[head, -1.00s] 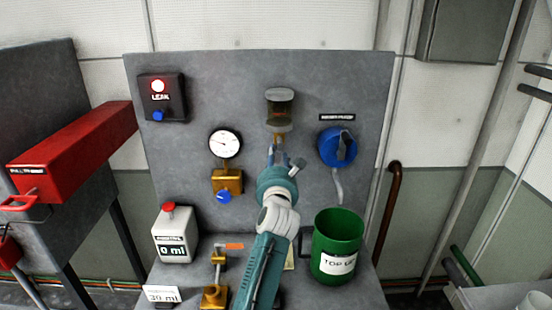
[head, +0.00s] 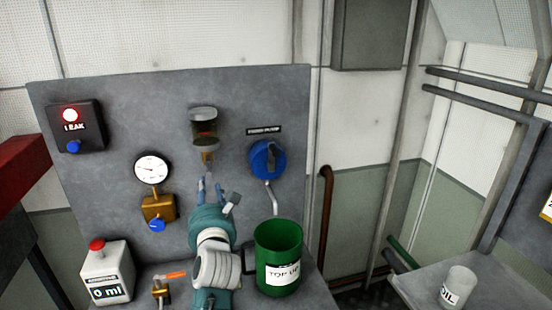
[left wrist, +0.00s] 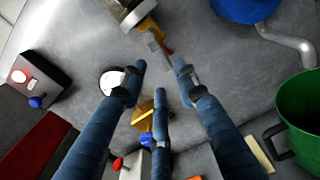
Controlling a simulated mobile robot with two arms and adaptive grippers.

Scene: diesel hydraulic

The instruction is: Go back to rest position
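My left gripper (head: 209,184) is in front of the grey panel (head: 100,190), below the glass bowl with brass fitting (head: 205,128). In the left wrist view its three blue fingers (left wrist: 159,70) are spread apart with nothing between them. The bowl (left wrist: 128,10) shows beyond the fingertips there, apart from them as far as I can tell. My right gripper is in neither view.
The panel carries a lit red leak box (head: 76,126), a gauge (head: 153,168) and a blue rotary knob (head: 268,160). Below stand a white counter box (head: 106,275) and a green top-up jug (head: 279,257). An oil beaker (head: 457,288) stands on the right bench (head: 425,280).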

